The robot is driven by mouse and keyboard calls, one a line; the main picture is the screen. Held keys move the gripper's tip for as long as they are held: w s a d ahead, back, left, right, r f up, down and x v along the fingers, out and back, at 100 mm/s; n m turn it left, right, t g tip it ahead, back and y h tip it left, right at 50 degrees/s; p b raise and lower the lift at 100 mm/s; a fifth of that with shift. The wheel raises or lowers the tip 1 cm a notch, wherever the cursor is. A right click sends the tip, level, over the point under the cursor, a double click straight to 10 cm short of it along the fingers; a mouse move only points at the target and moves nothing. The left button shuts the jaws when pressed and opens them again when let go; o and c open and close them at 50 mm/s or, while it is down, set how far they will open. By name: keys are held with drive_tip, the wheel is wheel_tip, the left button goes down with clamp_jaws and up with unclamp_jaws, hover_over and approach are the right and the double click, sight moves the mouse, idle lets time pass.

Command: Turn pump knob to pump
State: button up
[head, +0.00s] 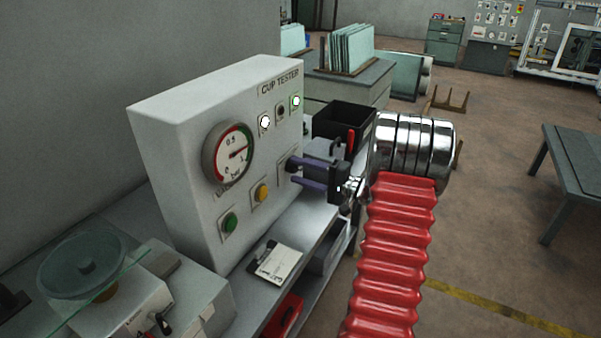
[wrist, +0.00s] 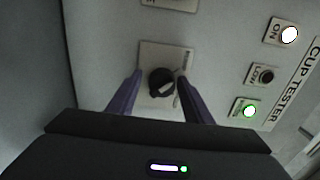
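The pump knob (wrist: 162,82) is a small black round knob on a light plate on the cup tester's face. In the wrist view it sits between my two purple fingers, with a visible gap on each side. My gripper (wrist: 160,78) is open, its fingertips at the plate on either side of the knob. In the head view my gripper (head: 291,172) reaches the right part of the white cup tester (head: 172,135) from the right. The knob is not clearly visible there. I cannot tell whether the fingers touch the plate.
The panel carries a round gauge (head: 228,152), a green button (head: 229,222), a yellow button (head: 261,192) and lamps, one white and one green lit. A label card (head: 278,262) lies on the bench below. A glass disc (head: 82,268) stands at the left. My red-sleeved arm fills the right.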

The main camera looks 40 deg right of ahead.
drive_tip(key=shift+o, duration=0.8)
drive_tip(key=shift+d+r, duration=0.1)
drive_tip(key=shift+r, duration=0.05)
drive_tip(key=shift+s, duration=0.1)
drive_tip(key=v, duration=1.3)
drive_tip(key=shift+s, duration=0.3)
